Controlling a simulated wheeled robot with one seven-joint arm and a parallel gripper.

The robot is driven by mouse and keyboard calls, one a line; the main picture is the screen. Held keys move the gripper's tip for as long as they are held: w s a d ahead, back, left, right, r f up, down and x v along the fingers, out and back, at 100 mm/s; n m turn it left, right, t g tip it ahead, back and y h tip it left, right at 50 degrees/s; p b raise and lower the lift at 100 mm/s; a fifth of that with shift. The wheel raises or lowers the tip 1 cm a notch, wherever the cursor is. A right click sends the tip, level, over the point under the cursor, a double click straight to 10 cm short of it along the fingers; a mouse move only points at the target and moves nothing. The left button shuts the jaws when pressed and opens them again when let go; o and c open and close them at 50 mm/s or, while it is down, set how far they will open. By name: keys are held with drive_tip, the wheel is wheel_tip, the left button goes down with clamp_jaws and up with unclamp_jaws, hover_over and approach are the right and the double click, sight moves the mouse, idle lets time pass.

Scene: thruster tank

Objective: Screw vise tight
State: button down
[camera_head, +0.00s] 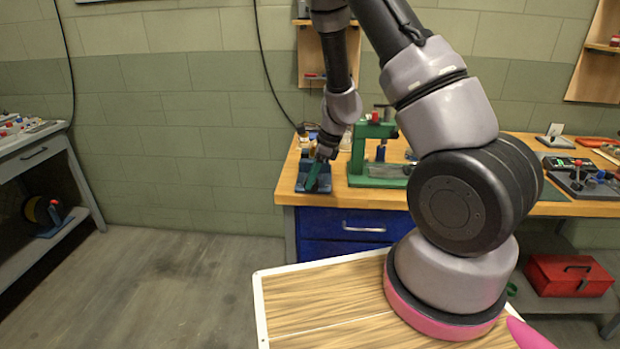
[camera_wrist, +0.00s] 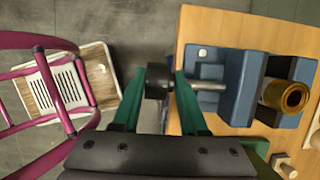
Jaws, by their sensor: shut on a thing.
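The blue vise (camera_wrist: 239,86) sits at the left edge of the wooden bench; it also shows in the head view (camera_head: 303,184), partly behind my gripper. Its grey screw rod (camera_wrist: 210,85) ends in a black knob (camera_wrist: 157,82) that sticks out past the bench edge. My gripper (camera_wrist: 161,76) has green fingers, one on each side of the knob, and is shut on it. In the head view my gripper (camera_head: 318,174) is at the vise's front. A brass cylinder (camera_wrist: 289,96) stands between the vise jaws; whether both jaws touch it I cannot tell.
A green press-like fixture (camera_head: 358,158) stands just right of the vise on the bench (camera_head: 400,199). Blue drawers (camera_head: 345,225) are below. A red toolbox (camera_head: 568,276) sits on a low shelf at right. The floor (camera_head: 150,285) at left is clear.

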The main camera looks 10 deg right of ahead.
drive_tip(key=y, duration=0.2)
drive_tip(key=s+t+y, duration=0.1)
drive_tip(key=y, duration=0.1)
drive_tip(key=shift+d+f, duration=0.2)
drive_tip(key=shift+d, duration=0.2)
drive_tip(key=y, duration=0.1)
drive_tip(key=t+y, duration=0.1)
drive_tip(key=y, duration=0.3)
drive_tip(key=shift+s+d+f+t, duration=0.15)
drive_tip(key=shift+d+f+t, duration=0.05)
drive_tip(key=shift+f+t, duration=0.1)
drive_tip(key=shift+y, duration=0.3)
drive_tip(key=c, duration=0.6)
unclamp_jaws()
drive_tip(key=shift+d, duration=0.1)
drive_tip(key=shift+d+r, duration=0.1)
